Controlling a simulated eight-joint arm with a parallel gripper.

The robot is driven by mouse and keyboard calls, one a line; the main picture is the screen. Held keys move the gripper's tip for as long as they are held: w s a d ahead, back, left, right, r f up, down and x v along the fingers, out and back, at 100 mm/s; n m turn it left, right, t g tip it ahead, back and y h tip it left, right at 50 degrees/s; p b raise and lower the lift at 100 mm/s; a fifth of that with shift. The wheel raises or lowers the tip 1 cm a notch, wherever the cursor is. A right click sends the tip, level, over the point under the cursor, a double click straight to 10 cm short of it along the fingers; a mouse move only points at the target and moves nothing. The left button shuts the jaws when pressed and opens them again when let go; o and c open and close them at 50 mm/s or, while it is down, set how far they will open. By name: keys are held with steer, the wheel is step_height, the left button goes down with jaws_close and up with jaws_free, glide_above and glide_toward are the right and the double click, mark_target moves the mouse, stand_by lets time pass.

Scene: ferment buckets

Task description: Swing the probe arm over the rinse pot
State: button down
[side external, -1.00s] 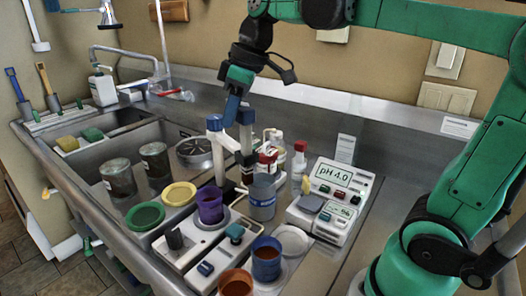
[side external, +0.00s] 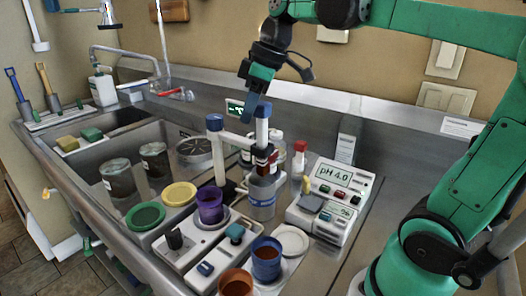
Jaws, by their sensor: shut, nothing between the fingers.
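The probe arm (side external: 236,137) is a white bar on a white post (side external: 217,160) with a blue cap. Its free end has a tall blue cap (side external: 262,118), with a dark probe (side external: 262,160) hanging below. The free end stands over the grey-blue labelled pot (side external: 262,200), which looks like the rinse pot. Whether the probe tip is inside its rim I cannot tell. My gripper (side external: 251,112) is shut and empty, pointing down with blue fingers just left of the tall cap, touching or nearly so.
A purple cup (side external: 209,205) stands left of the pot. Blue (side external: 267,260) and brown (side external: 236,284) cups stand in front. A pH meter (side external: 325,200) stands right, bottles (side external: 299,160) behind. The sink (side external: 110,165) holds two jars.

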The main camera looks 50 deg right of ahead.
step_height(320, 180, up, 6)
steer(key=a, duration=0.1)
steer(key=shift+w+a, duration=0.2)
steer(key=shift+w, duration=0.05)
stand_by(0.7)
steer(key=shift+d+r, duration=0.1)
stand_by(1.0)
